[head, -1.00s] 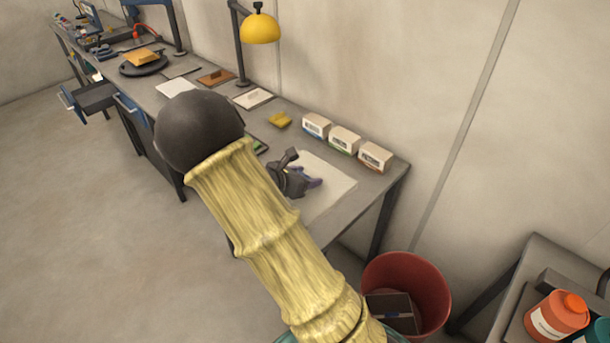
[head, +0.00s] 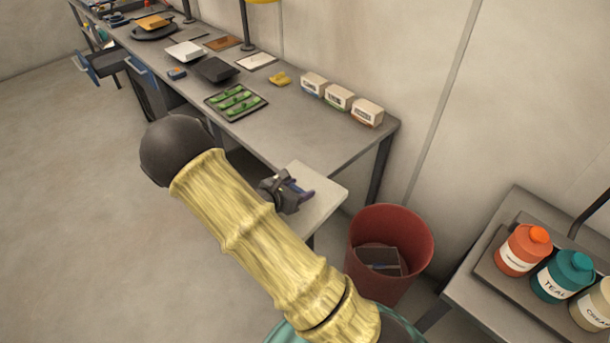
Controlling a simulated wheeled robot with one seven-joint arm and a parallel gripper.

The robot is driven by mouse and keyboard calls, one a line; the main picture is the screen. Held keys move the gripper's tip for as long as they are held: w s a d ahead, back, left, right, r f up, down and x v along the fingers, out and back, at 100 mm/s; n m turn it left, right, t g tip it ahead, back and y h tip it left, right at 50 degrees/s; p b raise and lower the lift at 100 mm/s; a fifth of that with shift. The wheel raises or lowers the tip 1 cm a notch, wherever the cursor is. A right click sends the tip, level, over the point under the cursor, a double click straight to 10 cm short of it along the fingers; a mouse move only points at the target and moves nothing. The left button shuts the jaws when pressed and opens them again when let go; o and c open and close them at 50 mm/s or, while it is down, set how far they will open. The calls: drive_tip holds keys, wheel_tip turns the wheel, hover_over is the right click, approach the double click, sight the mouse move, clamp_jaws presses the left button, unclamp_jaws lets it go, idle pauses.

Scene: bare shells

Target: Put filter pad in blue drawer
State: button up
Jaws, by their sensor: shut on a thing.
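My gripper (head: 297,188) is shut on a pale, flat, square pad (head: 322,198), which I take to be the filter pad. The gripper covers part of its left side. The pad is held near the front edge of the workbench, towards its right end. An open drawer with a blue front (head: 85,68) juts out from the bench at the far left, well away from my gripper. Its inside is dark and too small to make out. Another blue front (head: 139,72) is beside it to the right and looks shut.
The workbench (head: 300,125) carries a tray of green items (head: 237,101), a black flat item (head: 214,69), a yellow sponge-like piece (head: 279,79) and three small boxes (head: 339,97). A red bin (head: 390,215) stands below the right end. Bottles (head: 523,249) stand at right. The left floor is clear.

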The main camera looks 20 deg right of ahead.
drive_tip(key=s+a+f+b, duration=0.2)
drive_tip(key=f, duration=0.5)
drive_tip(key=s+a+f+n+t+y+b, duration=0.1)
drive_tip(key=s+a+f+b, duration=0.1)
drive_tip(key=f, duration=0.5)
drive_tip(key=s+a+f+n+b, duration=0.1)
drive_tip(key=s+a+f, duration=0.1)
drive_tip(key=s+f, duration=0.2)
wheel_tip(320, 180, down, 4)
drive_tip(key=shift+r+t+y+b, duration=0.1)
drive_tip(key=shift+t+y+b, duration=0.2)
drive_tip(key=shift+y+b, duration=0.1)
